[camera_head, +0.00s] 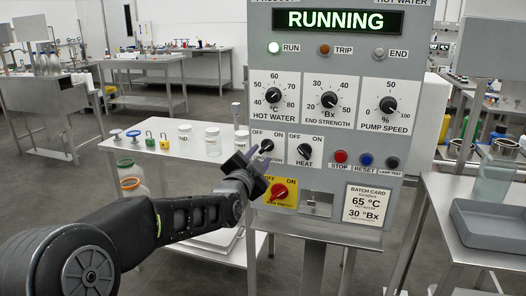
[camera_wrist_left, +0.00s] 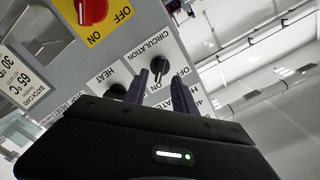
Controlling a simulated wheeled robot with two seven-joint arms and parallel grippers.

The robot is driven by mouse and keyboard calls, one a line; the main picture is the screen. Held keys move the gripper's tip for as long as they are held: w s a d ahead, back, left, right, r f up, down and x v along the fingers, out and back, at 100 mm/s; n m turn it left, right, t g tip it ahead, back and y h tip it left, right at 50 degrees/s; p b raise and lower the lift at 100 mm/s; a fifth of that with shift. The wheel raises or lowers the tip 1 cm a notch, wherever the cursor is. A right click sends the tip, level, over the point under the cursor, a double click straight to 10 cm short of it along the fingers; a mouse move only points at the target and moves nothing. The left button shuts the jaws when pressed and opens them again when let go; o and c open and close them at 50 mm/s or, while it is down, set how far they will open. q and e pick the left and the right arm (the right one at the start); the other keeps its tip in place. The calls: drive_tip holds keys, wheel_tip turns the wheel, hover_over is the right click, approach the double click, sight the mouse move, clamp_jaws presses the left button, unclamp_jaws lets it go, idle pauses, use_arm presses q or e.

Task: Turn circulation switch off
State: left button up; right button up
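The circulation switch is a black rotary knob (camera_head: 266,146) on a white plate marked OFF and ON, on the grey control panel. In the left wrist view the knob (camera_wrist_left: 160,65) shows upside down, just beyond the fingertips. I cannot tell surely which way its pointer faces. My left gripper (camera_head: 258,160) is just in front of and below the knob, partly covering the word CIRCULATION. In the left wrist view its two dark fingers (camera_wrist_left: 160,82) stand apart with an empty gap in line with the knob. My right gripper is not in view.
The heat knob (camera_head: 305,152) is close on the right. A red switch on a yellow plate (camera_head: 281,193) is just below my gripper. Stop (camera_head: 340,157) and reset (camera_head: 365,160) buttons are farther right. The display (camera_head: 337,21) reads RUNNING. A side table (camera_head: 170,154) holds jars and padlocks.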

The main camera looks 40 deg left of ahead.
sight(264, 149)
use_arm(q)
drive_tip(key=x, duration=0.4)
clamp_jaws()
idle(0.4)
